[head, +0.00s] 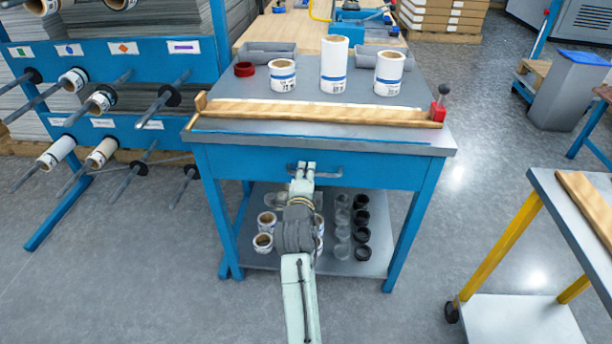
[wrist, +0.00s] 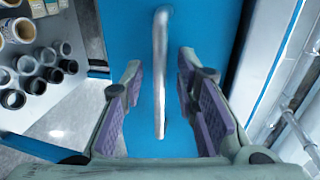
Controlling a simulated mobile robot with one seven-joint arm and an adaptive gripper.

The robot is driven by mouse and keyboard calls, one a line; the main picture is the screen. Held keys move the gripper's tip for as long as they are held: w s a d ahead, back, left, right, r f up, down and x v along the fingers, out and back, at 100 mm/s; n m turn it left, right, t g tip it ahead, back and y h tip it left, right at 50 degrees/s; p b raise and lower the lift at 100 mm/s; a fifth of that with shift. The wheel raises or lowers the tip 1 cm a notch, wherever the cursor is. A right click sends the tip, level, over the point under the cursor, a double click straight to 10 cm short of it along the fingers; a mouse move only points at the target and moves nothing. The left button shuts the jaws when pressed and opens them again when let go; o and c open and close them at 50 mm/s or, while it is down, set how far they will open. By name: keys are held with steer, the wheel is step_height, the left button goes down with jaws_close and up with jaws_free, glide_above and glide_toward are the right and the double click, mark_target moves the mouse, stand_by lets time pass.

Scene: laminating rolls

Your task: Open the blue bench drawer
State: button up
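The blue bench drawer (head: 252,164) is closed under the grey bench top, with a metal bar handle (head: 330,174) across its front. In the wrist view the handle (wrist: 160,75) runs lengthwise between my two fingers, in front of the blue drawer front (wrist: 190,25). My gripper (head: 306,168) is at the handle in the head view. In the wrist view my gripper (wrist: 163,90) is open, with purple pads on either side of the handle and a visible gap to it on both sides. The arm hides part of the lower shelf.
White rolls (head: 334,64), a red ring (head: 244,69) and a wooden bar (head: 320,111) rest on the bench top. Rolls and dark cups (head: 361,228) stand on the lower shelf (head: 381,262). A roll rack (head: 110,130) is at left, a yellow-legged cart (head: 520,310) at right. Floor in front is clear.

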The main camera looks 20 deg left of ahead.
jaws_close()
stand_by(0.6)
